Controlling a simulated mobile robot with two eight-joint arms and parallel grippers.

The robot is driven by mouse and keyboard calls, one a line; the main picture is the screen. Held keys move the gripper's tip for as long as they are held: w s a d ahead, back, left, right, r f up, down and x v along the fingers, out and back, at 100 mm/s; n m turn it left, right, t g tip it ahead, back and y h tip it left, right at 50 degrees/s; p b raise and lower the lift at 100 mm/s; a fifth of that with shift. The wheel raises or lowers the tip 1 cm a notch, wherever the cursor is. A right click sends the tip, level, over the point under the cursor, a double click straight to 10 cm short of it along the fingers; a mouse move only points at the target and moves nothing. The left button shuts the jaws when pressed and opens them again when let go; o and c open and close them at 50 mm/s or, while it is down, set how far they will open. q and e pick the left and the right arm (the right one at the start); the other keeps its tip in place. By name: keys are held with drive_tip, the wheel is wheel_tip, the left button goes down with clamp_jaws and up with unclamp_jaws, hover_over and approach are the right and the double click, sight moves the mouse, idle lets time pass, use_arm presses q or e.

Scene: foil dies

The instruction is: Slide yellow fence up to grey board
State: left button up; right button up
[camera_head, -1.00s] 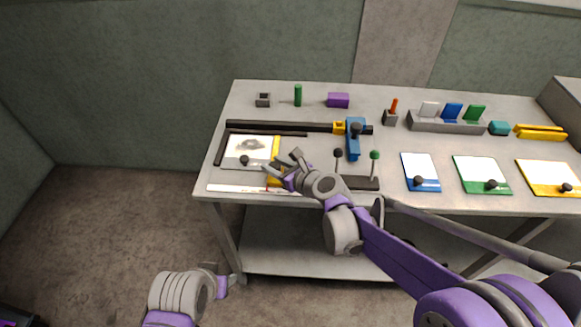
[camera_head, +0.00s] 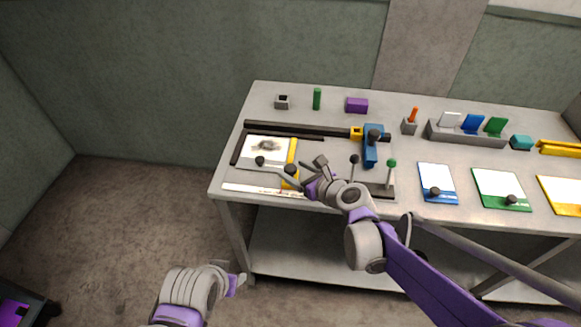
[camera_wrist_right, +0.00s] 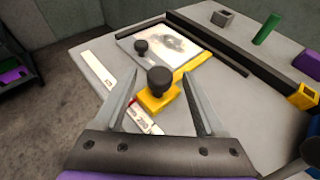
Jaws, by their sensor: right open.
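The grey board (camera_head: 258,145) is a pale plate with a grey smudge and a black knob, lying at the table's left end; it also shows in the right wrist view (camera_wrist_right: 143,35). The yellow fence (camera_head: 293,150) lies along its right edge with no clear gap visible. In the right wrist view the yellow fence (camera_wrist_right: 192,68) ends in a block with a black knob. My right gripper (camera_head: 299,165) is open, its fingers on either side of that knob and apart from it in the right wrist view (camera_wrist_right: 159,82). My left gripper (camera_head: 237,283) is low, off the table; its jaws are unclear.
Dark rails (camera_head: 300,131) border the board behind and at left. A white strip (camera_head: 262,190) lies along the front edge. A blue clamp (camera_head: 371,150) and two upright levers (camera_head: 391,175) stand to the right. Blue (camera_head: 437,178), green and yellow boards lie further right.

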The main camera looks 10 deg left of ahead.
drive_tip(key=v, duration=0.8)
drive_tip(key=shift+s, duration=0.15)
drive_tip(key=s+d+f+n+g+h+p, duration=0.1)
drive_tip(key=s+d+n+h, duration=0.3)
drive_tip(key=s+d+n, duration=0.5)
drive_tip(key=s+d+f+n+g+h+p, duration=0.2)
drive_tip(key=s+d+n, duration=0.8)
drive_tip(key=n, duration=0.8)
drive_tip(key=s+g+h+p, duration=0.1)
drive_tip(key=s+h+p, duration=0.1)
drive_tip(key=h, duration=0.1)
drive_tip(key=shift+h, duration=0.3)
drive_tip(key=shift+f, duration=0.1)
